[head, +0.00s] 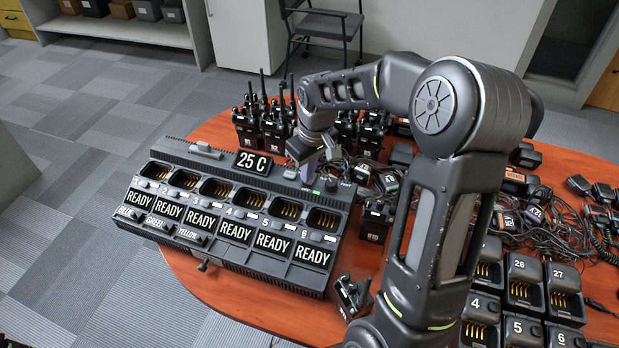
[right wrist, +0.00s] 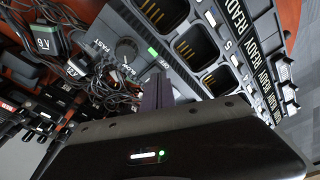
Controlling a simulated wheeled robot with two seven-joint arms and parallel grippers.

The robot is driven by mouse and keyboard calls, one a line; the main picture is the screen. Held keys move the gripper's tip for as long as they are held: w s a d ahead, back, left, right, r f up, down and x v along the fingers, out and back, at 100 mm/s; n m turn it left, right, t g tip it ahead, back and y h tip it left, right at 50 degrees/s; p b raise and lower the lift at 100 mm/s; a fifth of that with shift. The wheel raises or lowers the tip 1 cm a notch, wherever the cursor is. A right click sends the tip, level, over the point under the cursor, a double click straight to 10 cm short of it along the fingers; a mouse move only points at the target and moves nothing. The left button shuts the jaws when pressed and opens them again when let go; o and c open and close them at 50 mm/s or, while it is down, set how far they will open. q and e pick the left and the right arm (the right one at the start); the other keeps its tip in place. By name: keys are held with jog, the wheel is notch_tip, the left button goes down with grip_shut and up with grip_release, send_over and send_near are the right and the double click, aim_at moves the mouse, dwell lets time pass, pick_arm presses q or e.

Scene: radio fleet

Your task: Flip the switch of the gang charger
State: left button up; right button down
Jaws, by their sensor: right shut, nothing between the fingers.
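The gang charger (head: 175,222) is a long dark unit on the table, with a row of empty bays and READY labels. Its small display (head: 252,163) reads 25 C. My right gripper (head: 309,170) is shut and empty, pointing down at the charger's top panel near its right end. In the right wrist view the closed fingers (right wrist: 157,92) lie over the panel beside the bays. A green-lit part (right wrist: 152,53) and a round knob (right wrist: 127,48) show just past the fingertips. I cannot make out the switch clearly; the gripper covers part of the panel. Contact cannot be told.
Several handheld radios (head: 272,130) stand behind the charger. Tangled cables and adapters (head: 520,225) cover the table to the right. Numbered single chargers (head: 523,280) stand at the front right. A small dark device (head: 352,296) lies near the charger's front right corner.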

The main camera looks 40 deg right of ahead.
aim_at(308, 184)
jog(key=shift+f+b, duration=0.65)
jog(key=shift+f, duration=0.25)
dwell(0.7)
jog(key=shift+r, duration=0.1)
jog(key=shift+r+p, duration=2.55)
jog(key=shift+r, duration=0.9)
